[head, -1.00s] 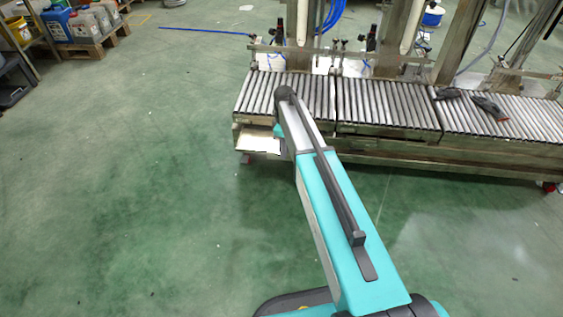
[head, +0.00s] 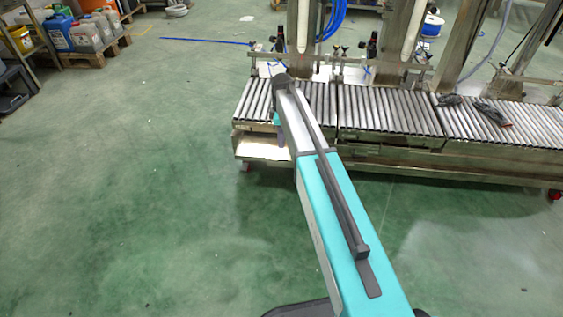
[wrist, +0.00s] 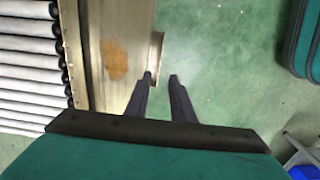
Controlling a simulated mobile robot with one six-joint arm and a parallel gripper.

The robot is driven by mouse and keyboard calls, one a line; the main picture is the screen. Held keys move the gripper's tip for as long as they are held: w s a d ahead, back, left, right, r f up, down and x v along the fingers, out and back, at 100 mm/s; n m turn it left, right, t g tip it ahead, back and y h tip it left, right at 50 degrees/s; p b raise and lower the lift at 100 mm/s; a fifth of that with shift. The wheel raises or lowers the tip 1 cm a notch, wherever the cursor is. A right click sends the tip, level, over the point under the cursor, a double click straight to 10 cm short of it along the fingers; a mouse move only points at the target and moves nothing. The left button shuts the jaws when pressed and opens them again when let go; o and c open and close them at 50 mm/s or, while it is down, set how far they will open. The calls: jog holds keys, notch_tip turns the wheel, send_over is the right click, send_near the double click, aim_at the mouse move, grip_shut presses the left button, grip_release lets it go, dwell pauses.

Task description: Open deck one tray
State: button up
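The roller conveyor's first section (head: 262,100) is at the left end of the line in the head view. Below its rollers a pale, brightly lit panel or tray front (head: 262,147) shows. In the wrist view a metal panel with a rusty patch (wrist: 115,35) runs beside the rollers, and a small metal lip (wrist: 156,52) sticks out from its right edge. In the head view my arm hides the gripper.
More roller sections (head: 390,112) continue right, with dark gloves (head: 490,112) lying on them and metal posts behind. Green floor left of the conveyor is clear. A pallet with several containers (head: 85,35) stands far left. A teal object (wrist: 305,40) shows at right in the wrist view.

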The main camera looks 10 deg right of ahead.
notch_tip(320, 180, down, 13)
jog(key=b, duration=0.3)
jog(key=shift+b, duration=0.3)
grip_shut()
dwell(1.5)
